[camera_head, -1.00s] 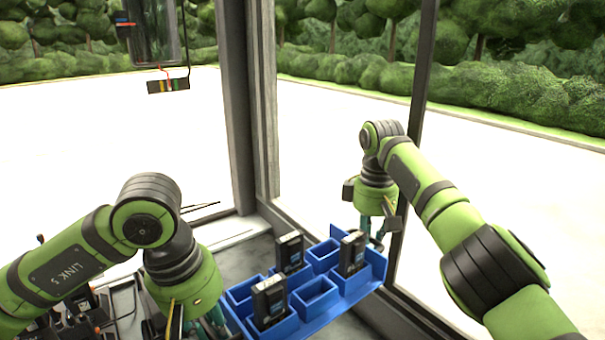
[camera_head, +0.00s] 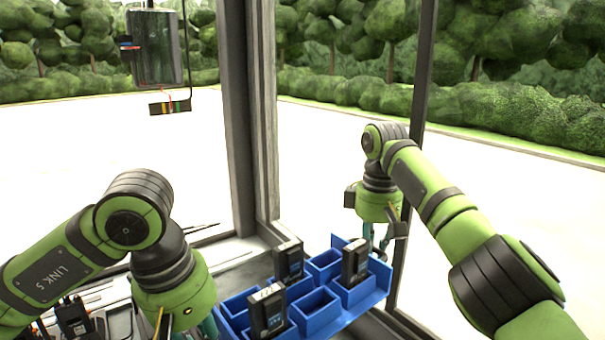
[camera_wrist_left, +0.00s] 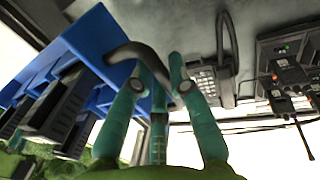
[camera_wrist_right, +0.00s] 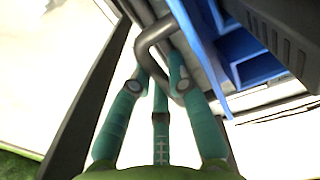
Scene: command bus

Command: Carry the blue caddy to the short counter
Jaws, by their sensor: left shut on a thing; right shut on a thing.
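The blue caddy (camera_head: 340,318) is at the lower middle of the head view, an open tray of square compartments with three upright black devices in it. My right gripper (camera_head: 378,240) is at its far right end; the right wrist view shows its fingers (camera_wrist_right: 160,72) shut on a dark bent handle (camera_wrist_right: 150,38) of the caddy. My left gripper (camera_head: 200,332) is at the near left end, its fingertips partly cut off by the frame. In the left wrist view its fingers (camera_wrist_left: 160,75) are shut on the other dark handle (camera_wrist_left: 125,52). The caddy looks about level.
A grey surface (camera_head: 243,270) runs behind the caddy below the windows. A dark window post (camera_head: 412,130) stands close behind my right gripper. Black equipment (camera_head: 75,315) is at the lower left. The left wrist view shows a keypad unit (camera_wrist_left: 207,85) and radios (camera_wrist_left: 288,75).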

